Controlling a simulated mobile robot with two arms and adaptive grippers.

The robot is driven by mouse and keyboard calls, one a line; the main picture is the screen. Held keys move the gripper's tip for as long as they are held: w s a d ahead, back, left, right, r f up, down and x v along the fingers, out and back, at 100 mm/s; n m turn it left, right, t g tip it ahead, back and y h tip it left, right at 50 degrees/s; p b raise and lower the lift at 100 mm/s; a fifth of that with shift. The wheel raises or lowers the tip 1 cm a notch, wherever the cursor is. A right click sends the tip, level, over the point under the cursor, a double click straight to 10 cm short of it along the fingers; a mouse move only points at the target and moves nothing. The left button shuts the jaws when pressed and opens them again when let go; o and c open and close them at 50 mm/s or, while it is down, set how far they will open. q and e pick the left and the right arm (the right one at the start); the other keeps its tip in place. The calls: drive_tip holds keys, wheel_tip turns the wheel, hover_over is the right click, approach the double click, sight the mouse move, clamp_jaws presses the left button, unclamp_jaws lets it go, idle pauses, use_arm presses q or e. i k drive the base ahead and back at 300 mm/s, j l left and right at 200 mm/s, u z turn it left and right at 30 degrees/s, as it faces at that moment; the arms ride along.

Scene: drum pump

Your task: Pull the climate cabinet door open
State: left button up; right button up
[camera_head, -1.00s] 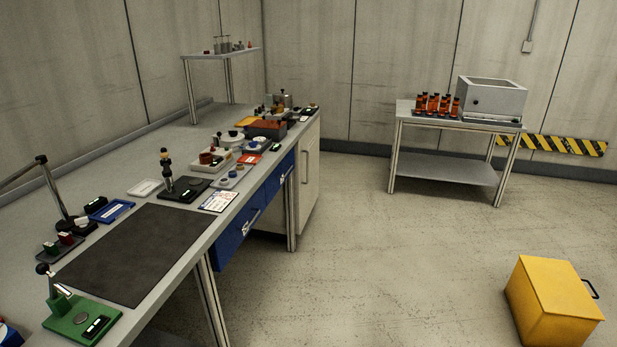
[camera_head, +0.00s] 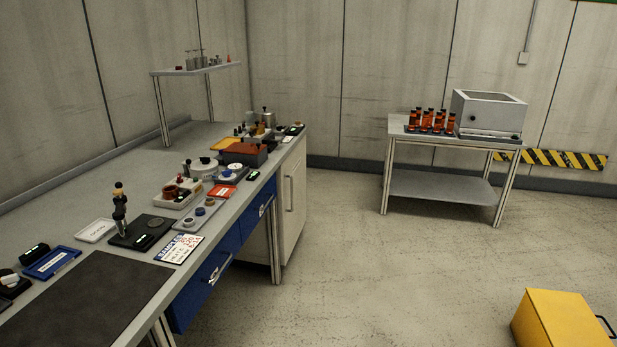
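A cream cabinet (camera_head: 296,208) stands under the far end of the long workbench, and it appears to be the climate cabinet. Its door faces the open floor and looks shut. A long vertical handle (camera_head: 289,194) runs down the door's near side. Neither of my grippers shows in the head view.
Blue drawers (camera_head: 215,280) with handles sit along the workbench front, nearer than the cabinet. A bench leg (camera_head: 274,240) stands just before it. A side table (camera_head: 438,188) holds orange-brown bottles (camera_head: 430,121) and a grey box (camera_head: 488,112). A yellow box (camera_head: 560,325) lies front right. Floor between is clear.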

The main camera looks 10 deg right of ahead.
sight(296, 197)
drive_tip(key=i+l+z, duration=0.1)
drive_tip(key=i+l, duration=0.15)
drive_tip(key=i, duration=0.25)
drive_tip(key=i+l+z, duration=0.15)
drive_tip(key=i, duration=0.4)
drive_tip(key=i+l+z, duration=0.1)
drive_tip(key=i+l, duration=0.15)
drive_tip(key=i, duration=0.25)
